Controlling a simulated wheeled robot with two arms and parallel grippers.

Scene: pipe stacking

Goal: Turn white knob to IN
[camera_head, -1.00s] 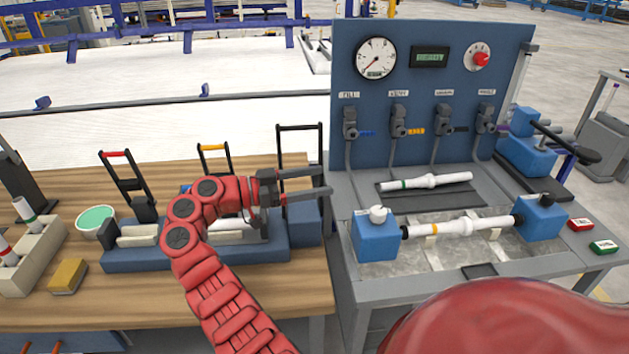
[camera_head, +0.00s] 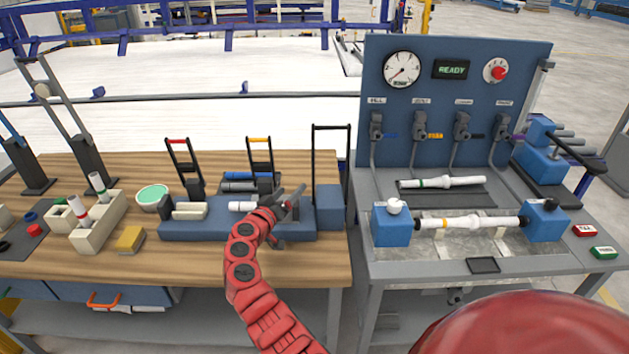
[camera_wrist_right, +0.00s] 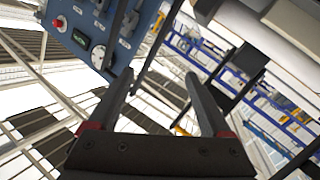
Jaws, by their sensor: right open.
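A white knob (camera_head: 395,206) sits on top of the left blue block (camera_head: 393,228) of the grey bench. No IN marking is readable on it. A white pipe (camera_head: 470,223) with a yellow band runs from this block to the right blue block (camera_head: 546,222). My right gripper (camera_head: 294,190) is open and empty, above the blue fixture on the wooden table, left of the knob and well apart from it. In the right wrist view its fingers (camera_wrist_right: 158,73) are spread with nothing between them; the knob is not visible there. My left gripper is not in view.
A blue panel (camera_head: 455,95) with a gauge, a READY display and a red knob stands behind the bench. A pipe with a green band lies on a dark tray (camera_head: 470,194). A tall black handle (camera_head: 330,128) rises between my gripper and the bench.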

